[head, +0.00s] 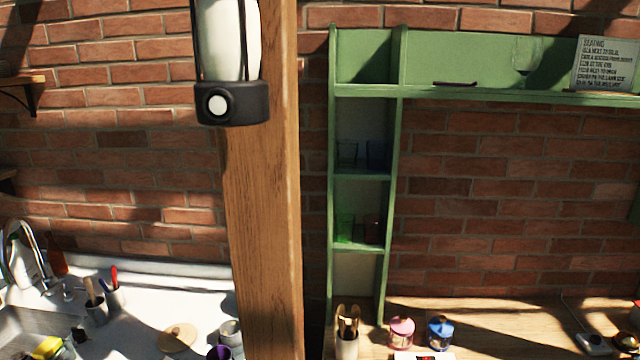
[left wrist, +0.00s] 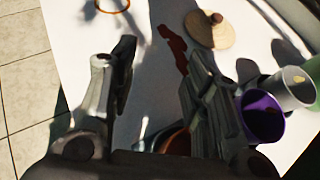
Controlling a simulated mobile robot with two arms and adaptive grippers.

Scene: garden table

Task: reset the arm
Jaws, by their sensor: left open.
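My left gripper (left wrist: 158,62) shows in the left wrist view, its two fingers spread apart over a white counter (left wrist: 150,105). Nothing is held between the fingers. A purple cup (left wrist: 262,116) stands close beside the right finger, with a grey-white cup (left wrist: 291,88) next to it. A round tan lid with a knob (left wrist: 213,30) lies beyond the fingertips. A reddish-brown round thing (left wrist: 178,142) is partly hidden by the gripper. Neither arm shows in the head view. My right gripper is not seen.
In the head view a wooden post (head: 262,220) with a lantern (head: 230,60) stands between the white counter (head: 150,300) at left and a wooden table (head: 470,320) at right. A green shelf (head: 365,90) holds glasses. Pink (head: 401,331) and blue (head: 440,332) jars stand below it.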

